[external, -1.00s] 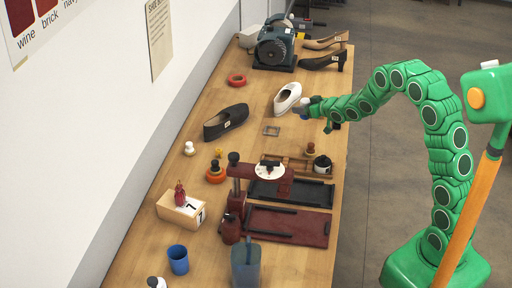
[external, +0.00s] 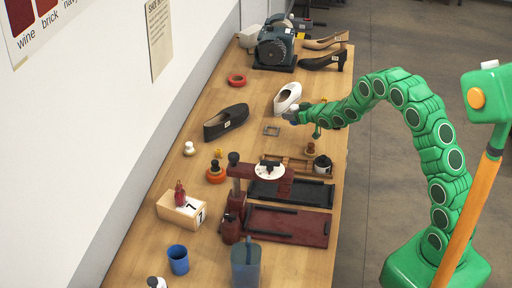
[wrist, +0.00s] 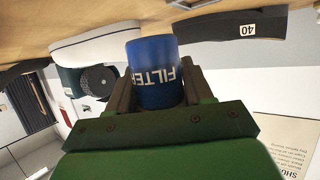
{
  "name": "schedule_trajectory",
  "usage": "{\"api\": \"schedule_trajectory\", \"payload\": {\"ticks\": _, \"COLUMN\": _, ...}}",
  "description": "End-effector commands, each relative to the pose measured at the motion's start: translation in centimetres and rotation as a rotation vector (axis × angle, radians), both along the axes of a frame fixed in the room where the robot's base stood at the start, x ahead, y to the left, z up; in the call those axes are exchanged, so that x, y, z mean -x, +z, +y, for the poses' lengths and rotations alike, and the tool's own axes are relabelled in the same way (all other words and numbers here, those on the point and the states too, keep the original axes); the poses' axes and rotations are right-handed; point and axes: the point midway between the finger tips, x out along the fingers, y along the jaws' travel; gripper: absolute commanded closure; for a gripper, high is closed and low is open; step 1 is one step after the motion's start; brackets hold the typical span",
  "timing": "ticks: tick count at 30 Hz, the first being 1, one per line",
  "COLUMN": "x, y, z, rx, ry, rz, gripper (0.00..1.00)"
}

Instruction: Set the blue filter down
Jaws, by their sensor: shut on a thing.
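A blue cylinder with white lettering reading "FILTE", the blue filter (wrist: 152,62), sits between the fingers of my gripper (wrist: 155,92) in the wrist view. My gripper is shut on it. In the external view my gripper (external: 296,117) hangs over the right half of the table (external: 200,145), beside the white shoe and a small square frame. The filter is too small there to make out clearly. Whether the filter touches the table cannot be told.
Near my gripper are a white shoe (external: 288,98), a small square frame (external: 272,131) and a wooden tray (external: 290,163) with small items. A black shoe (external: 226,122) lies to the left. A motor-like machine (external: 275,48) stands at the far end. Bare tabletop shows left of the square frame.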

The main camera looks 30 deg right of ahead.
Motion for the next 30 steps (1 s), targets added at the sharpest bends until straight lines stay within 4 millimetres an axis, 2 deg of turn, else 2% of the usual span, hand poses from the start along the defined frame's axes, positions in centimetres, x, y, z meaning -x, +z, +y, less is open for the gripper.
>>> {"api": "schedule_trajectory", "payload": {"ticks": 9, "x": -0.2, "y": -3.3, "z": 0.0, "rx": 0.000, "ry": -0.001, "rz": 0.001, "gripper": 0.81}}
{"api": "schedule_trajectory", "payload": {"ticks": 18, "x": -0.2, "y": -3.3, "z": 0.0, "rx": -0.001, "ry": 0.000, "rz": -0.001, "gripper": 0.81}}
{"api": "schedule_trajectory", "payload": {"ticks": 30, "x": -0.2, "y": -4.5, "z": 0.0, "rx": 0.000, "ry": 0.000, "rz": 0.002, "gripper": 0.81}}
